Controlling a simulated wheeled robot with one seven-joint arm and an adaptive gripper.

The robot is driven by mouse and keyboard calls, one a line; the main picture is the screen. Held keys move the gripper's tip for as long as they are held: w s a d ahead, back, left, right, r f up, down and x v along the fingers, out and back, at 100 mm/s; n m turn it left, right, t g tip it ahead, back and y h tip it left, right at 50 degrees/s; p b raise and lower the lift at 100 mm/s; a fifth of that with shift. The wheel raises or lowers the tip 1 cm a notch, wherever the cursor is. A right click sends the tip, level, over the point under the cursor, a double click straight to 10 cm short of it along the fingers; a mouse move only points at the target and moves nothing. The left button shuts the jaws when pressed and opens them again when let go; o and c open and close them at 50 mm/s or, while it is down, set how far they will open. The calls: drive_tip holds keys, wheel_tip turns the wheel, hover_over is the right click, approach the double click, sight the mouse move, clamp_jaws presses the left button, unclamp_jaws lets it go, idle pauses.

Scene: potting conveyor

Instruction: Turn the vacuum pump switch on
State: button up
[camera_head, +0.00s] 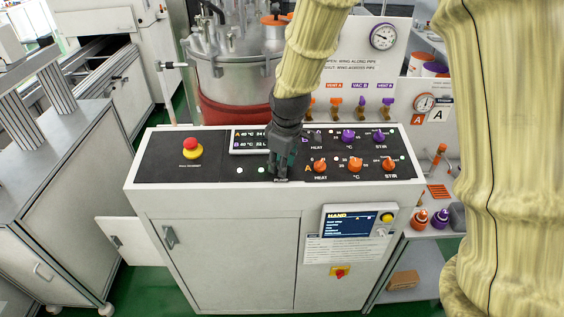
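The control console (162,207) has a black sloped panel on top. My gripper (281,177) points down over the front middle of this panel, right of two small white lights and left of the orange HEAT knob (320,165). Its fingertips are at or just above the panel surface; I cannot tell whether they touch it. The fingers look close together, but whether they are shut is too small to tell. No label for a vacuum pump switch is readable, and the gripper hides the part of the panel beneath it.
A red emergency stop (191,146) on a yellow base sits at the panel's left. Orange and purple knobs fill its right side. A display (250,141) is partly behind my gripper. A steel vessel (235,75) and valve board (375,75) stand behind. A small screen (350,221) is on the front.

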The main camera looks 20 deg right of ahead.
drive_tip(key=o, duration=0.4)
drive_tip(key=shift+w+r, duration=0.1)
drive_tip(key=shift+o, duration=0.2)
drive_tip(key=shift+r, duration=0.1)
drive_tip(key=v, duration=1.1)
drive_tip(key=shift+r, duration=0.35)
drive_tip(key=shift+s, duration=0.25)
